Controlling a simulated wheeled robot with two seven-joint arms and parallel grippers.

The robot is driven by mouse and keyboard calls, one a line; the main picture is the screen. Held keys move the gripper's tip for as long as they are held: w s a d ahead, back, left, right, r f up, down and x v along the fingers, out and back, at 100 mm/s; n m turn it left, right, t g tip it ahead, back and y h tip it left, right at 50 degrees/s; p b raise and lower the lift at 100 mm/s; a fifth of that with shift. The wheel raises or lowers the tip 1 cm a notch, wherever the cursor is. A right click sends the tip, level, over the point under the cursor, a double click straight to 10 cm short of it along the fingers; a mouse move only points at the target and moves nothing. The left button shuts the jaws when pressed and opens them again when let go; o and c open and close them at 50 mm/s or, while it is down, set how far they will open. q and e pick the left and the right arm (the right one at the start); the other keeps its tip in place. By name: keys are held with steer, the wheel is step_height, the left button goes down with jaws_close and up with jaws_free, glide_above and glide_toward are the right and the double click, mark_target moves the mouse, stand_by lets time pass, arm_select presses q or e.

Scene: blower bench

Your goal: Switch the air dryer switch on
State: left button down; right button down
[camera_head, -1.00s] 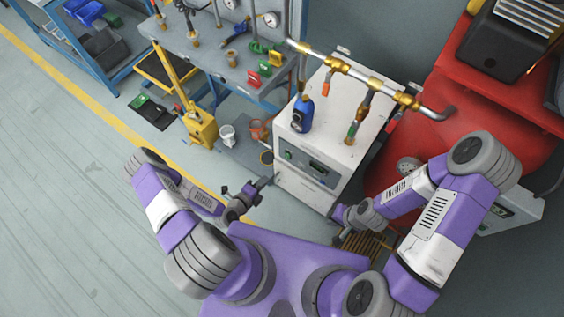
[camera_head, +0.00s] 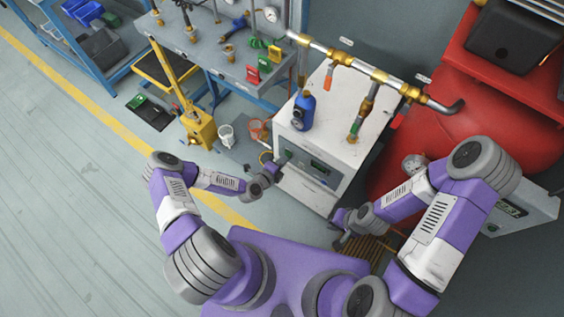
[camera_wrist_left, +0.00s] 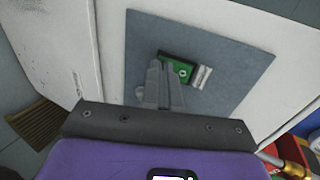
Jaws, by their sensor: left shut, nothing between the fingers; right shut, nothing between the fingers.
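The air dryer (camera_head: 318,150) is a white box cabinet with a dark control panel on its front. Its switch (camera_wrist_left: 182,70) is a green rocker in a dark frame on a blue-grey plate (camera_wrist_left: 225,50), seen in the left wrist view beside a small pale label. My left gripper (camera_head: 278,164) is shut and empty, with its fingertips at the front panel. In the left wrist view its fingers (camera_wrist_left: 162,68) overlap the left part of the switch; I cannot tell whether they touch it. My right gripper (camera_head: 338,216) is shut and empty, low near the cabinet's right front.
A blue filter bottle (camera_head: 303,112) and brass pipework (camera_head: 360,70) stand on and above the cabinet. A red tank (camera_head: 440,140) is at the right. A yellow stand (camera_head: 198,128) and cups (camera_head: 227,135) are to the left. The floor at far left is clear.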

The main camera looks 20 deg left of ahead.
arm_select(q)
steer(key=shift+w+f+t, duration=0.15)
steer(key=shift+f+t, duration=0.05)
steer(key=shift+t, duration=0.1)
steer(key=shift+r, duration=0.1)
stand_by(0.3)
steer(key=shift+r+p, duration=0.7)
steer(key=shift+r, duration=0.1)
steer(key=p+v, duration=0.4)
steer(key=v, duration=0.9)
steer(key=shift+s+a, duration=0.2)
steer(key=shift+s, duration=0.25)
